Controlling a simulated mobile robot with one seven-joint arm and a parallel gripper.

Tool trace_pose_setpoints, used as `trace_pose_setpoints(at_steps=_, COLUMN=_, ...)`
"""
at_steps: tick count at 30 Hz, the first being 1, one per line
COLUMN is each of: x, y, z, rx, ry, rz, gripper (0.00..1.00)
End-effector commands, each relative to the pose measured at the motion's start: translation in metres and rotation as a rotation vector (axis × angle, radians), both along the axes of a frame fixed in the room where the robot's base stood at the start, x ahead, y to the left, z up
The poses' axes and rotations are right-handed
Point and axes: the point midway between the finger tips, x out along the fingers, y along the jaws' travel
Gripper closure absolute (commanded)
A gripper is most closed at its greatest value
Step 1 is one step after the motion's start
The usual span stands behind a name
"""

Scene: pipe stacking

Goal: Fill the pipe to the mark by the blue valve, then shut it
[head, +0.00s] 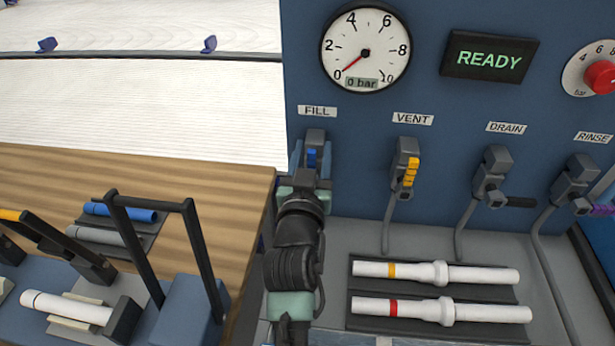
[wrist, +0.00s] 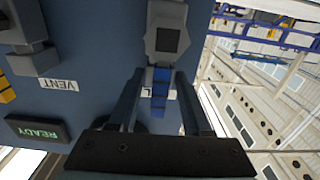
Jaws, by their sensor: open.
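The blue valve (head: 312,158) is under the FILL label on the blue panel. Its blue handle (wrist: 160,88) sits between the fingers of my open gripper (wrist: 158,78) in the wrist view; I cannot tell whether either finger touches it. In the head view my gripper (head: 311,160) covers part of the valve. The round gauge (head: 365,50) has its red needle at 0 and reads "0 bar". The dark display (head: 489,57) shows READY. A white pipe (head: 68,308) lies in a holder at the lower left. I cannot make out a fill mark.
The VENT valve (head: 408,170) has a yellow handle, close right of my gripper. The DRAIN valve (head: 493,180) and RINSE valve (head: 575,180) stand farther right. White pipes with a yellow band (head: 460,274) and red band (head: 460,312) lie on dark rests. A black-handled frame (head: 150,202) stands left.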

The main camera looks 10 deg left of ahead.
Motion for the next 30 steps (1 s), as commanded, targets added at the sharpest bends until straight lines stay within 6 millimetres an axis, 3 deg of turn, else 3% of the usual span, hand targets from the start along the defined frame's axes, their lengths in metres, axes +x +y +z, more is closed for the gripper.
trace_pose_setpoints(at_steps=12, x=-0.078, y=0.0, z=-0.004, rx=-0.001, ry=0.004, rz=0.001, gripper=0.51)
trace_pose_setpoints(at_steps=18, x=-0.107, y=0.0, z=-0.003, rx=-0.002, ry=0.003, rz=0.002, gripper=0.51)
trace_pose_setpoints(at_steps=30, x=-0.12, y=0.0, z=0.0, rx=-0.001, ry=0.002, rz=0.0, gripper=0.51)
